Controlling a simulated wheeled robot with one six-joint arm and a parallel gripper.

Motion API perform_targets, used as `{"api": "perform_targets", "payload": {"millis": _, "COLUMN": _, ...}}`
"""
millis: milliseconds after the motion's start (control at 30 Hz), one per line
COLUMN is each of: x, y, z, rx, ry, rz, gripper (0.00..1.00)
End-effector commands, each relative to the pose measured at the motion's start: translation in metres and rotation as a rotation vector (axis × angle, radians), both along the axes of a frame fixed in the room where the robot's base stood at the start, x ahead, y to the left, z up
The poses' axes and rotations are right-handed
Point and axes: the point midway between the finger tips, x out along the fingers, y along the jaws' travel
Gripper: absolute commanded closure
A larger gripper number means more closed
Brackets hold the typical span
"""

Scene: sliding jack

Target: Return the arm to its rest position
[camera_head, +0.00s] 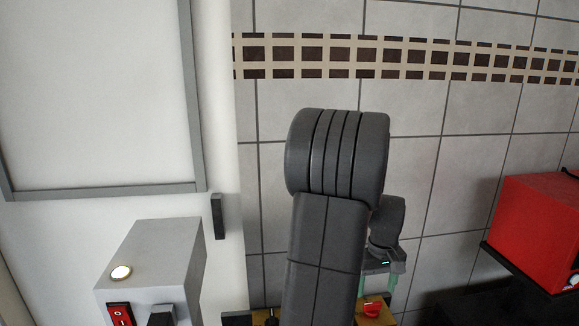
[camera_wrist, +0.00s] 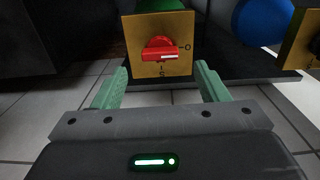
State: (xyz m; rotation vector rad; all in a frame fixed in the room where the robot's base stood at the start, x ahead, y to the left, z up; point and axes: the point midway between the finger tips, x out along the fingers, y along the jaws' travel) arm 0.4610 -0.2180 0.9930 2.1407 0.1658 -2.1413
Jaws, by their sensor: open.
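My gripper (camera_wrist: 162,88) shows in the wrist view with its two green fingers spread apart and nothing between them. It faces a yellow box (camera_wrist: 143,22) with a red rotary knob (camera_wrist: 160,49). The knob lies about level, its white line pointing toward the "O" mark on the right. In the head view my grey arm rises in the centre and hides much of the middle. My gripper (camera_head: 389,290) shows partly behind it at the lower right, its green fingers pointing down near the red knob (camera_head: 371,308) on the yellow box (camera_head: 375,320).
A grey box (camera_head: 150,265) with a lit round button (camera_head: 121,272) and red switch (camera_head: 121,315) stands at lower left. A red box (camera_head: 540,225) sits on a dark shelf at right. A blue round object (camera_wrist: 263,22) lies behind the yellow box. The tiled wall is behind.

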Motion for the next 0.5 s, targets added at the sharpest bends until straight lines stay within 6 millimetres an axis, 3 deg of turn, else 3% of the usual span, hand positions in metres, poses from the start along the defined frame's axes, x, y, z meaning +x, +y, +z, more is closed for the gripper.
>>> {"api": "perform_targets", "payload": {"millis": 200, "x": 0.000, "y": 0.000, "z": -0.035, "rx": 0.002, "ry": 0.003, "rz": 0.000, "gripper": 0.33}}
{"api": "perform_targets", "payload": {"millis": 500, "x": 0.000, "y": 0.000, "z": -0.050, "rx": 0.000, "ry": -0.001, "rz": -0.009, "gripper": 0.33}}
